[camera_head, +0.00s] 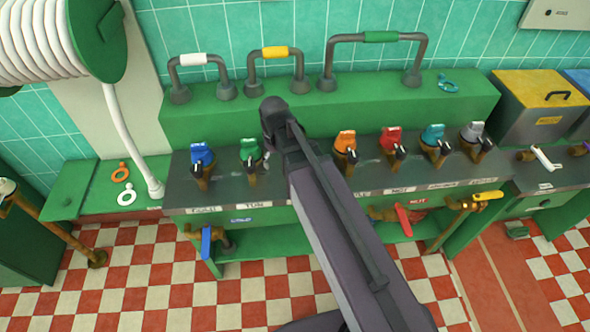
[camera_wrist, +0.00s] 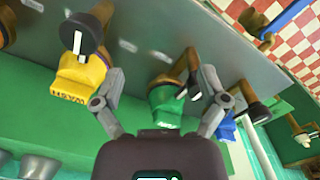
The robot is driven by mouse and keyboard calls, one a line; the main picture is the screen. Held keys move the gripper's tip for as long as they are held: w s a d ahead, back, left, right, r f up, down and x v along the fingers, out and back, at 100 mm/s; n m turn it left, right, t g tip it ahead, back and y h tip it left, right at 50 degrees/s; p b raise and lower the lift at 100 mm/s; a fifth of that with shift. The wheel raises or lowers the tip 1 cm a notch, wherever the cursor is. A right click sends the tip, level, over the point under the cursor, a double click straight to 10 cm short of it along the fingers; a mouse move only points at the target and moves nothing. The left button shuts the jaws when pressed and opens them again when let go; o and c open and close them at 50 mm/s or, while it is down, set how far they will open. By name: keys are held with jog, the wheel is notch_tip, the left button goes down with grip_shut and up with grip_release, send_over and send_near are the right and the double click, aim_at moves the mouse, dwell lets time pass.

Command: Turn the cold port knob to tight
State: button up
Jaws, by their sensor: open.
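The blue port (camera_head: 201,152) stands at the left end of the grey bench, above a label that seems to read COLD. Its dark knob (camera_head: 198,171) faces the front; I cannot read its setting. In the wrist view the blue port (camera_wrist: 228,126) is partly hidden behind my right finger, and its dark knob (camera_wrist: 258,112) shows beyond it. My gripper (camera_wrist: 160,75) is open and empty. Its fingers are spread around the view of the green port (camera_wrist: 172,108), whose knob shows near the right finger. In the head view my arm hides most of the gripper.
Orange (camera_head: 345,148), red (camera_head: 391,138), teal (camera_head: 433,133) and grey ports continue to the right. A yellow port (camera_wrist: 78,80) shows in the wrist view. A blue lever (camera_head: 206,242) hangs below the bench. Raised handles (camera_head: 200,60) stand on the green ledge behind.

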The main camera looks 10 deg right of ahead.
jog(key=shift+s+d+f+m+b, duration=0.25)
jog(key=shift+s+d+f+m, duration=0.15)
jog(key=shift+d, duration=0.4)
jog(key=shift+s+d+f+m+b, duration=0.3)
jog(key=shift+s+d+m, duration=0.15)
jog(key=shift+d, duration=0.4)
jog(key=shift+s+d+f+m+b, duration=0.25)
jog(key=shift+s+d+f+m, duration=0.15)
jog(key=shift+d, duration=0.4)
jog(key=shift+s+r, duration=0.1)
jog(key=s+d+m, duration=0.2)
jog(key=d, duration=0.1)
jog(key=s+d+m, duration=0.1)
jog(key=d, duration=0.1)
jog(key=shift+s, duration=0.15)
jog(key=shift+a, duration=0.1)
jog(key=shift+c, duration=0.2)
jog(key=c, duration=0.5)
jog(key=shift+o, duration=0.2)
